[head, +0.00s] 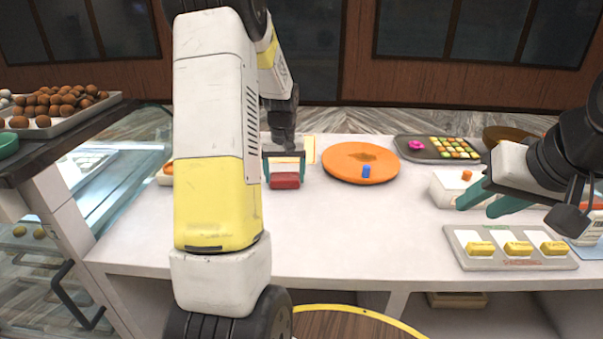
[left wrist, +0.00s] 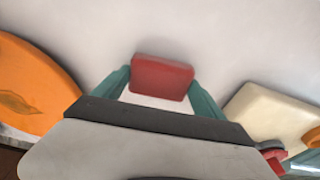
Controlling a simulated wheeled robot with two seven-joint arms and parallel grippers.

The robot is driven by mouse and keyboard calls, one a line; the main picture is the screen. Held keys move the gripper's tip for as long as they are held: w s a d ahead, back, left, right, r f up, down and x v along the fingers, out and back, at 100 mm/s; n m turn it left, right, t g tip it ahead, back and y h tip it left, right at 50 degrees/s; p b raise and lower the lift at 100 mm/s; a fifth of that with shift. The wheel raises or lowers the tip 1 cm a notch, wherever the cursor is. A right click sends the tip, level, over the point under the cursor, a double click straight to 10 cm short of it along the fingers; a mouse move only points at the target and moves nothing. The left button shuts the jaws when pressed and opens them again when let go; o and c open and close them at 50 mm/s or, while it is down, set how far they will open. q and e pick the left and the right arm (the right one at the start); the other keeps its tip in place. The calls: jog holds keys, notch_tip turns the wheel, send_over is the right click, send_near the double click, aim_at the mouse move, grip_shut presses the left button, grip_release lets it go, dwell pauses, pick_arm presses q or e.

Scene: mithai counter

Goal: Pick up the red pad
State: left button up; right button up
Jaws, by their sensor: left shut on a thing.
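The red pad (head: 285,181) is a small red block at the left-middle of the white counter in the head view. In the left wrist view the red pad (left wrist: 162,77) sits between the two teal fingers of my left gripper (left wrist: 160,84). My left gripper (head: 284,174) is shut on it, with one finger at each side. Whether the pad touches the counter or hangs just above it I cannot tell. My right gripper (head: 477,207) is open and empty over the right part of the counter.
An orange round board (head: 335,165) with a blue piece (head: 366,171) lies right of the pad. A tray of colourful sweets (head: 408,149) is behind. A pale tray (head: 463,252) with yellow bars lies at the front right. The front middle of the counter (head: 350,235) is clear.

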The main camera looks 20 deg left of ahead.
aim_at(285, 176)
pick_arm(q)
jog(key=shift+r, duration=0.9)
notch_tip(285, 176, up, 2)
jog(key=shift+s+d+r, duration=0.1)
jog(key=shift+s+d, duration=0.05)
jog(key=s+d, duration=0.2)
jog(key=s, duration=0.2)
jog(key=s+d, duration=0.3)
jog(key=s, duration=0.2)
jog(key=s+d+r, duration=0.1)
jog(key=s+d, duration=0.1)
jog(key=s, duration=0.2)
jog(key=shift+s+d, duration=0.25)
jog(key=shift+d, duration=0.15)
